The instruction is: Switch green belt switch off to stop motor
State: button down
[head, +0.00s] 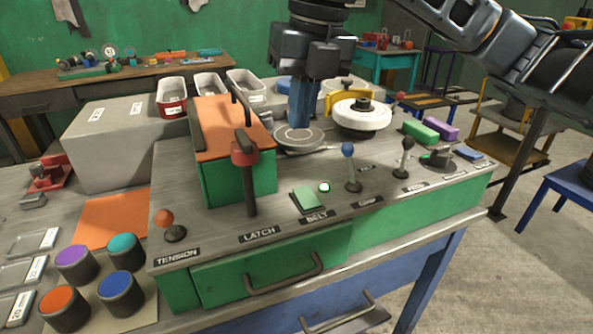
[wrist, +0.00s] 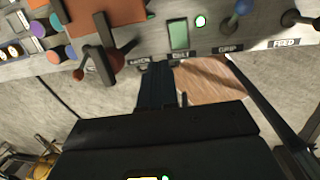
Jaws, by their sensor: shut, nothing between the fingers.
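The green belt switch (head: 307,200) is a flat rocker plate on the grey panel top, behind the BELT label (head: 318,217). A small lamp (head: 324,187) beside it glows green. In the wrist view the switch (wrist: 179,34) and lit lamp (wrist: 200,21) show past my fingertips. My gripper (head: 298,124) is shut and empty, its blue fingers pointing down. In the head view it overlaps the area by a round grey plate (head: 299,138), above the switch in the picture. In the wrist view its fingers (wrist: 157,66) appear just below the switch, apart from it.
A red-and-black latch lever (head: 246,170) stands left of the switch, before an orange-topped green box (head: 223,122). A blue-knobbed lever (head: 349,165) and a black-knobbed lever (head: 405,158) stand to the right. A white wheel (head: 361,116) lies behind. An orange-knobbed tension lever (head: 168,222) is far left.

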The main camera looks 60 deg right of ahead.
aim_at(306, 190)
jog(key=shift+s+d+r+g+h, duration=0.1)
jog(key=shift+s+d+g+h, duration=0.15)
jog(key=shift+d, duration=0.35)
jog(key=shift+s+d+r+g+h, duration=0.15)
jog(key=shift+d+h, duration=0.1)
jog(key=shift+d, duration=0.3)
jog(key=shift+f, duration=0.15)
jog(key=f, duration=0.4)
jog(key=w+f, duration=0.1)
jog(key=f, duration=0.4)
jog(key=d+f, duration=0.1)
jog(key=f, duration=0.4)
jog(key=shift+w, duration=0.25)
jog(key=shift+f+b, duration=0.15)
jog(key=shift+b, duration=0.15)
jog(key=shift+a, duration=0.1)
